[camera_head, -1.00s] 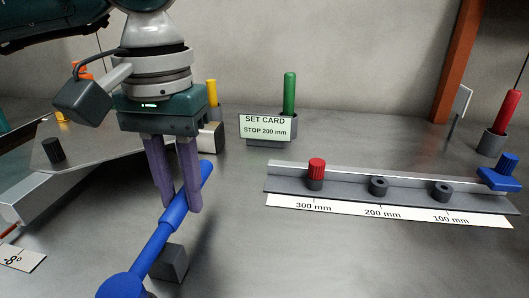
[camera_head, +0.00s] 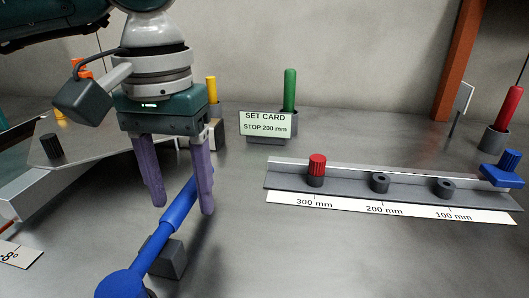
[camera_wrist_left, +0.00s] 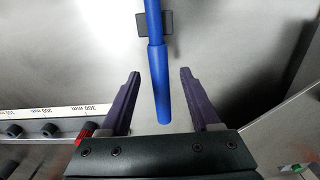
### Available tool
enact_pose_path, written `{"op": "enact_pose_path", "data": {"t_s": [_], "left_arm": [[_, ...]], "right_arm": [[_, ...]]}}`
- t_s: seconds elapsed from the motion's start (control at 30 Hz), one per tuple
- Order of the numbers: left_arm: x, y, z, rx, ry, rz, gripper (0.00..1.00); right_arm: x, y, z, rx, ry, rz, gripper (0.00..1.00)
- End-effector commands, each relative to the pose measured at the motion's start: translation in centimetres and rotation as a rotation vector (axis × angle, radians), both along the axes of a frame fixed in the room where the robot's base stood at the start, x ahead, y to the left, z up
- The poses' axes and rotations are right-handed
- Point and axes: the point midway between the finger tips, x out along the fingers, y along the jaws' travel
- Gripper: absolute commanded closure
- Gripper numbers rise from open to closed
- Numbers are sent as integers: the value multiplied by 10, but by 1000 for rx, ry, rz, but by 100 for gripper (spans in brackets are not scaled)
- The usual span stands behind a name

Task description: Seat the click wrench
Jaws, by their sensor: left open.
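The blue click wrench (camera_head: 178,217) lies slanted, its round head (camera_head: 122,284) at the bottom edge of the head view and its shaft over a dark grey block (camera_head: 168,260). In the left wrist view the wrench handle (camera_wrist_left: 160,85) points down between the fingers, with a gap on each side. My left gripper (camera_head: 180,205) is open, its purple fingers on either side of the handle's end. It also shows in the left wrist view (camera_wrist_left: 157,75). One finger hides part of the handle in the head view. My right gripper is not in view.
A rail (camera_head: 400,178) marked 300, 200 and 100 mm holds a red knob (camera_head: 317,166) at 300 mm and a blue piece (camera_head: 503,170) at its right end. A set card (camera_head: 265,124) reads STOP 200 mm. Green (camera_head: 289,90), yellow and red (camera_head: 508,107) handles stand behind.

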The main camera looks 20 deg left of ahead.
Motion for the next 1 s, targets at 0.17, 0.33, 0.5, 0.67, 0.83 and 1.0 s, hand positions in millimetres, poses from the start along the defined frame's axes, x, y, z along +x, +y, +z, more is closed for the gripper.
{"op": "enact_pose_path", "data": {"t_s": [0.17,0.33,0.5,0.67,0.83,1.0], "left_arm": [[0,0,0,0,1,0,37],[1,0,18,0,-3,-1,37],[1,0,54,0,-5,-1,37],[1,0,83,0,-3,-1,37],[1,0,98,-1,0,0,37],[1,0,100,0,0,0,37]], "right_arm": [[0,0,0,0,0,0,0],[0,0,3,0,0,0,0],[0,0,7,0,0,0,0],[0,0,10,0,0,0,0],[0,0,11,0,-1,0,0],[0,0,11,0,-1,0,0]]}}
